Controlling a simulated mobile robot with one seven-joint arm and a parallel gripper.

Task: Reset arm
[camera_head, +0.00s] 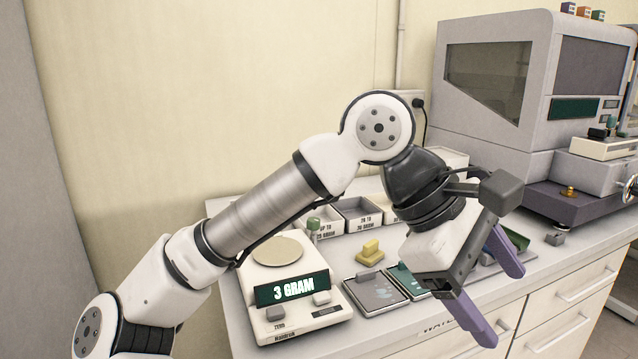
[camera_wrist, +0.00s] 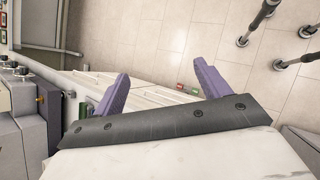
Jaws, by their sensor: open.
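My gripper (camera_head: 494,292) hangs at the right of the head view, above the front edge of the counter. Its two purple fingers are spread apart with nothing between them. In the wrist view the gripper (camera_wrist: 162,90) also shows both fingers apart, with cabinet fronts and floor beyond them. My arm is raised and bent over the counter, and its end covers part of the worktop behind it.
A scale (camera_head: 291,307) reading "3 GRAM" stands front left with an empty-looking pan. Behind are labelled bins (camera_head: 357,213), a yellow block (camera_head: 370,252) and dark flat trays (camera_head: 375,292). A large grey machine (camera_head: 500,120) fills the back right. Open floor lies before the counter.

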